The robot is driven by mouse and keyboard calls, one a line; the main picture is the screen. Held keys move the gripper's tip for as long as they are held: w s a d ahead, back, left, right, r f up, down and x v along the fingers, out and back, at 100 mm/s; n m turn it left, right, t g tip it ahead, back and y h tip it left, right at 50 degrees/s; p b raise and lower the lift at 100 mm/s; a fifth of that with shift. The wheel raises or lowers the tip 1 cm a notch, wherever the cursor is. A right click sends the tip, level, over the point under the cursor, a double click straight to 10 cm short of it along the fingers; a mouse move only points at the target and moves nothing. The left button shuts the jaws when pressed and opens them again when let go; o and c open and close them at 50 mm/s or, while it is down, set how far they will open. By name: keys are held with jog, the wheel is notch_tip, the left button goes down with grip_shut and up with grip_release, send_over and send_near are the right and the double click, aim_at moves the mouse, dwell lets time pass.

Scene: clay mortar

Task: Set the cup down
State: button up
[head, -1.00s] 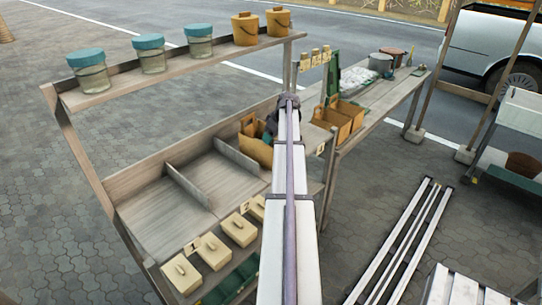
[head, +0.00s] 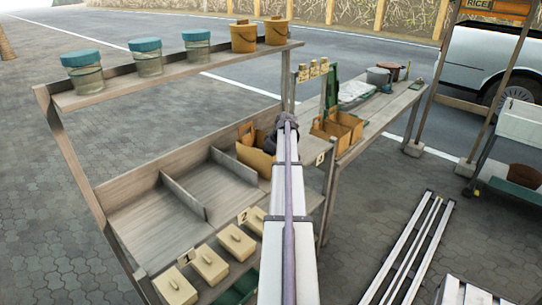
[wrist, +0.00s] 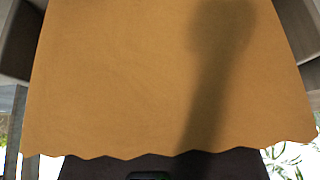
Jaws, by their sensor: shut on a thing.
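My gripper (head: 270,143) shows only as a dark shape at the far end of my arm, mostly hidden by the arm. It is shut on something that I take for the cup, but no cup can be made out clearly. It is right beside an upright mustard-brown paper bag (head: 252,157) in the shelf's far compartment. In the wrist view the bag (wrist: 140,75) fills most of the picture, with its zigzag edge low down and a shadow across it. Below that edge lies a dark area with a small greenish-black shape. My fingertips cannot be made out.
The wooden stall (head: 140,203) has divided compartments, the nearer ones empty, with several lidded cream boxes (head: 208,263) in front. Jars with teal lids (head: 145,58) and yellow buckets (head: 243,37) stand on the upper shelf.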

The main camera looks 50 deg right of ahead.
jog(key=o, duration=0.9)
jog(key=p+v, duration=1.2)
jog(key=v, duration=0.1)
jog(key=shift+w+r, duration=0.1)
jog(key=shift+w, duration=0.15)
